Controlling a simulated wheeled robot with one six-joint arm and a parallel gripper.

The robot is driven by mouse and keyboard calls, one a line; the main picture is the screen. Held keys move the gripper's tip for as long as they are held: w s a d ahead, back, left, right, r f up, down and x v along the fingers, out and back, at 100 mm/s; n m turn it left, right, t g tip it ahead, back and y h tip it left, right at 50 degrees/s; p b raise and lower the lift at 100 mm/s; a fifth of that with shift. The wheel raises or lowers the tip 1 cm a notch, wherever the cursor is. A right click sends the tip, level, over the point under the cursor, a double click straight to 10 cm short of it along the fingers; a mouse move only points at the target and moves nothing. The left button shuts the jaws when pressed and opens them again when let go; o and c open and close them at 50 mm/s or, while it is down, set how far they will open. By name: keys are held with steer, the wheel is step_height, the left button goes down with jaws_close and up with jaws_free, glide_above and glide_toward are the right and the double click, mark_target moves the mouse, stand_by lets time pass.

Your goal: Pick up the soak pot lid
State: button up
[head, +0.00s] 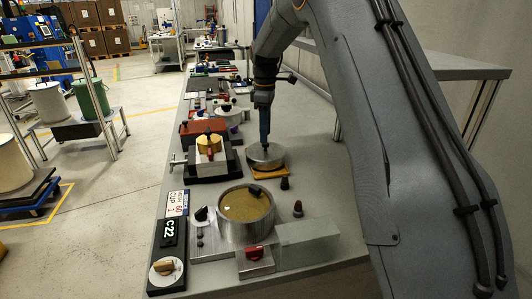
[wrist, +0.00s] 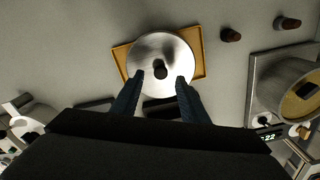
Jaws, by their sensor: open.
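The soak pot lid (wrist: 155,48) is a round, shiny metal disc with a dark knob (wrist: 160,70) at its centre. It lies on a square tan board (wrist: 196,38) on the bench. In the head view the lid (head: 274,158) rests on the board (head: 270,173) behind the pot. My gripper (wrist: 158,78) is open, with its fingertips apart on either side of the knob and nothing held. In the head view my gripper (head: 265,140) points down over the lid and hides part of the knob. The metal pot (head: 246,228) stands open, holding tan contents.
Dark small knobs (head: 297,209) stand beside the pot. A control strip (head: 168,240) with a C22 label lies left of it, and a red switch (head: 255,253) is in front. A box with a yellow-topped clamp (head: 210,146) stands left of the lid. Bare bench lies right of the lid.

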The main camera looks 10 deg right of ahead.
mark_target(265, 151)
steer(key=shift+s+f+p, duration=0.1)
steer(key=shift+f+p, duration=0.3)
steer(key=shift+f, duration=1.3)
jaws_close()
